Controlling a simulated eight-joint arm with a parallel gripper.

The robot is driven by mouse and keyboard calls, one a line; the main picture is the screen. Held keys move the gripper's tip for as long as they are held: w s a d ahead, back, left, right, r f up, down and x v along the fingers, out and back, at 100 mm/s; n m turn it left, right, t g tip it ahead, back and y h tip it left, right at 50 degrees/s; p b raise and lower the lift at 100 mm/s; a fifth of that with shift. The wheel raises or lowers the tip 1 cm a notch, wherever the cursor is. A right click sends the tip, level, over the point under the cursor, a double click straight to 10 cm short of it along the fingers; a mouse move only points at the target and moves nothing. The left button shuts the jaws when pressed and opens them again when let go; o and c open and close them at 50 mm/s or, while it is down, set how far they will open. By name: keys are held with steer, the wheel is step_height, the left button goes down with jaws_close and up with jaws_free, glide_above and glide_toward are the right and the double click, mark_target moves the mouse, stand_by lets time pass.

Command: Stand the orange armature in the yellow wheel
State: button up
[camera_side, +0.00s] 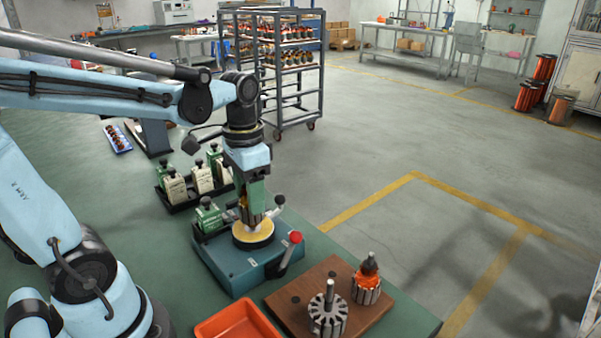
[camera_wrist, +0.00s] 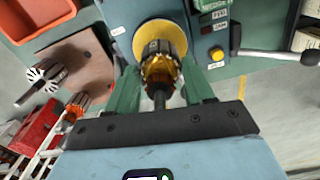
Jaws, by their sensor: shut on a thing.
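My gripper (camera_side: 247,214) is shut on an armature with amber-orange windings (camera_wrist: 160,72), its shaft pointing back toward the wrist camera. Its far end is over the middle of the yellow wheel (camera_side: 252,240), also seen in the wrist view (camera_wrist: 141,36). The wheel lies flat on a blue-green machine (camera_side: 225,265). The green fingers stand on either side of the armature just above the wheel and hide much of it in the side view. I cannot tell whether its end rests in the wheel.
A wooden board (camera_side: 300,290) holds a bare armature (camera_side: 328,312) and another with red-orange windings (camera_side: 366,283). An orange tray (camera_side: 235,320) lies in front. A red-knobbed lever (camera_side: 290,250) stands at the machine's right.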

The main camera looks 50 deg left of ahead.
steer(key=shift+f, duration=0.35)
stand_by(0.3)
steer(key=o, duration=1.4)
steer(key=shift+r, duration=0.1)
steer(key=shift+r, duration=2.15)
steer(key=shift+r, duration=0.15)
step_height(320, 180, up, 12)
steer(key=shift+f, duration=0.2)
